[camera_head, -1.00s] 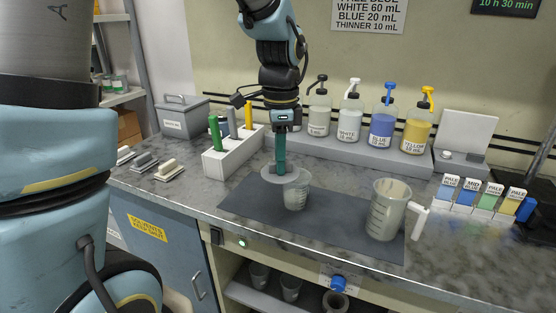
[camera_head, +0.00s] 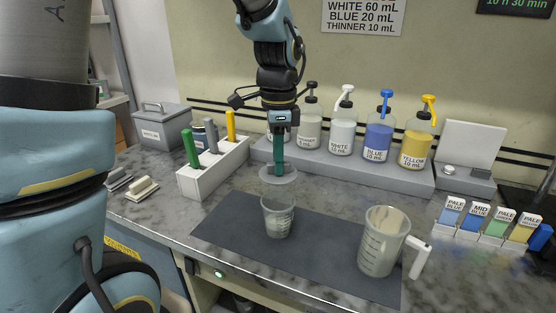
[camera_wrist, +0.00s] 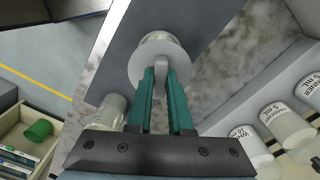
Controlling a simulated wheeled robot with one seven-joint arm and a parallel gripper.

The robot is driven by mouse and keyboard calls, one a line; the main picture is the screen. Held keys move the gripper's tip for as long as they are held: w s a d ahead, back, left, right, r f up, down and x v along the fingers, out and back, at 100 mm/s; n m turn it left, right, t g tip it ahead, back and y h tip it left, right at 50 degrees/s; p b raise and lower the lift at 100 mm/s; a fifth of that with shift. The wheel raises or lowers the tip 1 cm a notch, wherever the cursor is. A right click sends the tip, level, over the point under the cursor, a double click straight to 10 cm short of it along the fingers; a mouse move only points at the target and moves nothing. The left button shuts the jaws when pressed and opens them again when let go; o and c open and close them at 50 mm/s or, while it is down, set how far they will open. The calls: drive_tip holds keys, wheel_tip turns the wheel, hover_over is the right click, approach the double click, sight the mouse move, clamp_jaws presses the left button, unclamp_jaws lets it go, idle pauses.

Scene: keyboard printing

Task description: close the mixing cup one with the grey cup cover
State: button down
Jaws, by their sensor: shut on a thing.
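The clear mixing cup (camera_head: 278,218) stands upright on the dark mat with some pale contents. My gripper (camera_head: 279,168) points down and its green fingers are shut on the knob of the grey cup cover (camera_head: 265,177). The cover is a flat, level disc, held above and slightly behind the cup's rim, apart from it. In the wrist view the fingers (camera_wrist: 160,90) pinch the knob of the cover (camera_wrist: 142,68). Part of a clear cup (camera_wrist: 157,37) shows past the disc's edge. The disc hides the rest of it.
A larger handled jug (camera_head: 382,240) stands on the mat (camera_head: 325,262) to the right. A white holder (camera_head: 213,172) with coloured sticks is to the left. Pump bottles (camera_head: 378,140) line the raised ledge behind. Pale and blue sample pieces (camera_head: 478,220) are at far right.

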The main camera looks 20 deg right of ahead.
sight(277, 179)
drive_tip(key=shift+r, duration=0.1)
drive_tip(key=shift+a+f+b, duration=0.1)
drive_tip(key=shift+f+b, duration=1.35)
drive_tip(key=shift+f, duration=1.15)
drive_tip(key=shift+r+p, duration=0.1)
drive_tip(key=shift+p, duration=0.3)
drive_tip(key=shift+f, duration=0.4)
drive_tip(key=shift+f, duration=0.2)
drive_tip(key=shift+f+b, duration=0.4)
drive_tip(key=shift+f, duration=0.15)
drive_tip(key=c, duration=0.8)
unclamp_jaws()
drive_tip(key=shift+o, duration=0.2)
